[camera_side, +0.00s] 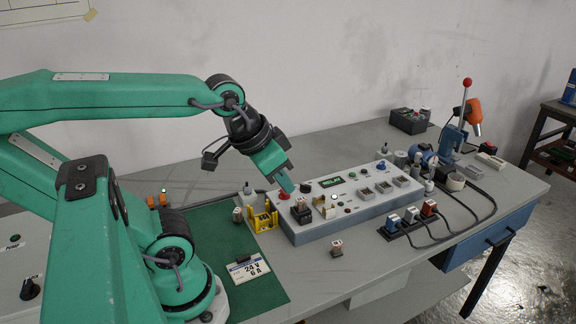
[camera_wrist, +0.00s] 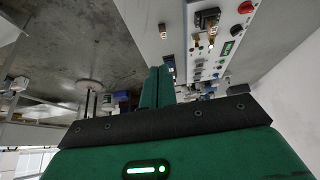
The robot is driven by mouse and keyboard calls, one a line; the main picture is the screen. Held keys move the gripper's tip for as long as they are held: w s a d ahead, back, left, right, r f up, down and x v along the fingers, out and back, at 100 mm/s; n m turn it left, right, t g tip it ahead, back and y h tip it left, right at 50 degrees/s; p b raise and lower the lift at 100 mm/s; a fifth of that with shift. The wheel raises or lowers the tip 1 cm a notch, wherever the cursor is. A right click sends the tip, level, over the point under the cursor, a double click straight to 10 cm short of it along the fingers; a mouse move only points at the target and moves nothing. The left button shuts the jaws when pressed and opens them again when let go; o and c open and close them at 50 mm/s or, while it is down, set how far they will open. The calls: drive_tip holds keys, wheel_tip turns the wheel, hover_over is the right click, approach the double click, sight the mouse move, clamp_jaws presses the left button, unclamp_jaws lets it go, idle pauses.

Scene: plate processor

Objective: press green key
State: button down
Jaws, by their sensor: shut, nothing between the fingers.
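My gripper (camera_side: 289,186) is shut and empty, pointing down just above the panel's left end, close to the red button. Whether it touches is unclear. In the wrist view the closed fingers (camera_wrist: 157,84) point towards the panel, whose red button (camera_wrist: 246,7) and display (camera_wrist: 227,48) show at upper right.
A yellow holder (camera_side: 263,218) stands left of the panel. A small relay block (camera_side: 337,248) lies in front, and a 24V 6A card (camera_side: 248,269) lies on the green mat (camera_side: 205,225). A black strip with coloured blocks (camera_side: 408,226) and cables are at right.

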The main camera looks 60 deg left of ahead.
drive_tip(key=w+a+r+n+g, duration=0.1)
drive_tip(key=w+a+r+n, duration=0.25)
drive_tip(key=w+r, duration=0.45)
drive_tip(key=n+g, duration=0.4)
drive_tip(key=n, duration=1)
hover_over(353, 174)
wheel_tip(353, 174, down, 12)
drive_tip(key=shift+a+f+n+g, duration=0.2)
drive_tip(key=shift+f+n+g, duration=0.1)
drive_tip(key=shift+f, duration=0.25)
wheel_tip(353, 174, down, 14)
